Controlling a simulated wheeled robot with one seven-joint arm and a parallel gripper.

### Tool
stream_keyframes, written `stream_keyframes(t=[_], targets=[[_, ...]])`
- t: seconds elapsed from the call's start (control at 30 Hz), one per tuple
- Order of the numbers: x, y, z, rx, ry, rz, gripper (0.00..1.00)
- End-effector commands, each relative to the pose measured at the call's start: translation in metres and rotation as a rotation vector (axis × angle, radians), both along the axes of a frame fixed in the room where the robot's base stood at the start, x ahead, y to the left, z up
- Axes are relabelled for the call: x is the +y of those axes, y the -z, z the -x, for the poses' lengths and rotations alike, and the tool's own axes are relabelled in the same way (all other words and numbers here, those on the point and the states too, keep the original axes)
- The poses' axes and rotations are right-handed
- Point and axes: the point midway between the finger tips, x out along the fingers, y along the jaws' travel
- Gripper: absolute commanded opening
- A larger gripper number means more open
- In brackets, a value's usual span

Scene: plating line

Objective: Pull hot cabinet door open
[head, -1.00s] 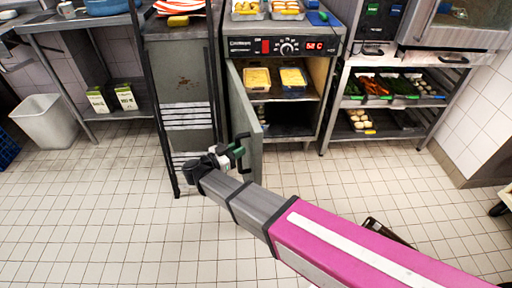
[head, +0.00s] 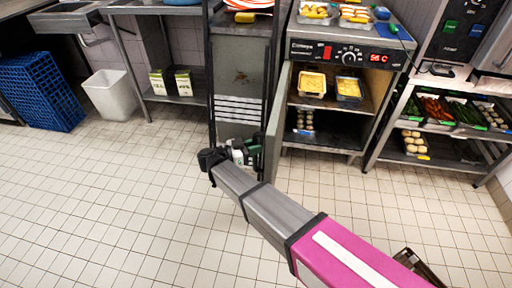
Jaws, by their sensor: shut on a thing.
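The hot cabinet (head: 345,49) stands at the upper middle, with a control panel, a knob and a red display on its front. Its door (head: 275,128) is hinged on the left and stands wide open, swung out towards me. Inside, two yellow-filled pans (head: 312,84) sit on the upper shelf, and several round pale items (head: 305,120) are lower down. My gripper (head: 250,150) is at the door's free edge, shut on the door handle; the fingers and handle are small and partly hidden by my wrist.
A dark rack (head: 240,75) stands left of the cabinet. A shelf unit with vegetable trays (head: 440,108) is at the right. A white bin (head: 110,95) and blue crates (head: 40,92) are at the left. A dark object (head: 418,266) lies near my arm. The tiled floor (head: 110,210) is widely clear.

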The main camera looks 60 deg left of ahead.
Motion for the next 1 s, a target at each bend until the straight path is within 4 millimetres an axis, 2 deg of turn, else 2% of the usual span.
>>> stream_keyframes(t=[0.07,0.1,0.17,0.43,0.57,1.0], targets=[[0.004,0.001,-0.002,0.001,-0.008,0.003,0.0],[0.004,0.001,-0.002,0.001,-0.007,0.003,0.28],[0.004,0.001,-0.002,0.001,-0.006,0.002,0.45],[0.002,0.001,-0.001,0.001,-0.005,0.0,0.45],[0.003,0.001,0.007,0.001,-0.005,0.0,0.45],[0.013,0.001,0.082,0.002,-0.006,0.001,0.45]])
